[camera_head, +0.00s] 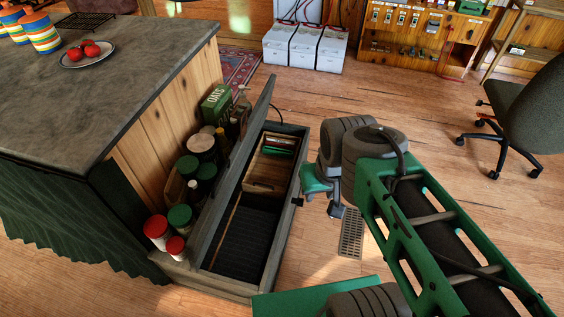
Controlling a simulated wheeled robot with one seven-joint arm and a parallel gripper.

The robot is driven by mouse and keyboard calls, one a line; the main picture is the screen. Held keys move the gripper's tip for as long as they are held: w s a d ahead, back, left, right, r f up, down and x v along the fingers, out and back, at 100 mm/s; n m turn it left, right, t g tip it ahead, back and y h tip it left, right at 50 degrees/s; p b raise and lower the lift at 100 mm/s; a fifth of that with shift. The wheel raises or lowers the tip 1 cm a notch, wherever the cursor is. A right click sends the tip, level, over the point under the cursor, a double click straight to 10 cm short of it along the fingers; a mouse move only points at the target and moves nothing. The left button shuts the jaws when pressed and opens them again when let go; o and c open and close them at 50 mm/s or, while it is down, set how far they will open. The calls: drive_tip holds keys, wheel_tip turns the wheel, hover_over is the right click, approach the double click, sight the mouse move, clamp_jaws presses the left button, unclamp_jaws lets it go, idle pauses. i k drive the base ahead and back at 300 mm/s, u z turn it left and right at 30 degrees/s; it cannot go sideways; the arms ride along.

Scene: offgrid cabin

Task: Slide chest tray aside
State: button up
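A long wooden chest (283,226) stands open on the floor beside the counter, its lid (238,170) tilted up on the left. A wooden tray (265,187) sits inside toward the far end, holding a few flat green, red and pale items (280,146). The near part of the chest is open down to its dark interior (240,245). My gripper (325,196) is just outside the chest's right wall, near a dark latch, apart from the tray. Its fingers are small and partly hidden by the wrist, so their opening is unclear.
Jars, cans and a green oats box (215,104) crowd between lid and counter (120,80). A floor vent (351,233) lies right of the chest. White battery boxes (305,48) and an office chair (525,105) stand farther off. Floor beyond the chest is mostly clear.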

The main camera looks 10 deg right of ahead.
sight(269, 174)
drive_tip(key=k, duration=0.5)
drive_tip(key=z, duration=0.85)
drive_tip(key=i, duration=1.7)
drive_tip(key=u, duration=2.8)
